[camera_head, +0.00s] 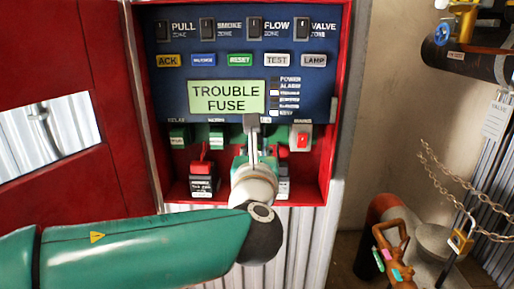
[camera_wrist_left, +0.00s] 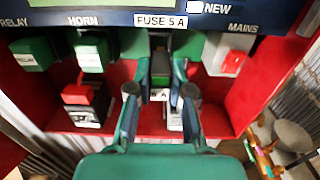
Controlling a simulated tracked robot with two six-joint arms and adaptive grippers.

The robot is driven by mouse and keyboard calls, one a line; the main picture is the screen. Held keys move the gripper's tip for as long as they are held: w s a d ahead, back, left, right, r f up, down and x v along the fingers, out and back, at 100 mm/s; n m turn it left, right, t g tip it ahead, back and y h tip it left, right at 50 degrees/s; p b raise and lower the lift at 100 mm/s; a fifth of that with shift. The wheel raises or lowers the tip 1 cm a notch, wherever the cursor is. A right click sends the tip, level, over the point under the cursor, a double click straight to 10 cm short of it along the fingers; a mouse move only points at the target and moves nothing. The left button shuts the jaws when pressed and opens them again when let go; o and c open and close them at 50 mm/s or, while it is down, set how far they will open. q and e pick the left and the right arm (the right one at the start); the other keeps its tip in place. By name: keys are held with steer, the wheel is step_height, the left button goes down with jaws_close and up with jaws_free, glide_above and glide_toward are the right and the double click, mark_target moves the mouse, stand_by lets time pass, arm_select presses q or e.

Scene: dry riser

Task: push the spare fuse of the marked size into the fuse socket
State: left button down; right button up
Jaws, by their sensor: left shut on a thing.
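The fuse label (camera_wrist_left: 160,21) in the wrist view reads FUSE 5 A. My left gripper (camera_head: 253,142) points up at the panel just below the display. In the wrist view its two fingers (camera_wrist_left: 161,78) are closed around a grey fuse-like piece (camera_wrist_left: 160,66), right below the label. A pale patch with an A shows at its lower part; the full size cannot be read. The socket is hidden behind the fingers and the piece, so I cannot tell how deep it sits. My right gripper is not in view.
The red cabinet (camera_head: 338,100) is open, with its door at the left. The display (camera_head: 226,97) reads TROUBLE FUSE. Green blocks (camera_wrist_left: 89,55) and a red mains switch (camera_wrist_left: 232,61) flank the gripper. A red-topped black block (camera_head: 202,172) sits lower left. Pipes (camera_head: 465,62) stand right.

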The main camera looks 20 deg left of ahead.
arm_select(q)
steer(key=shift+s, duration=0.3)
steer(key=shift+w, duration=0.15)
steer(key=shift+w+a, duration=0.2)
steer(key=shift+w, duration=0.4)
stand_by(1.6)
steer(key=shift+x, duration=1.9)
steer(key=c, duration=1)
jaws_free()
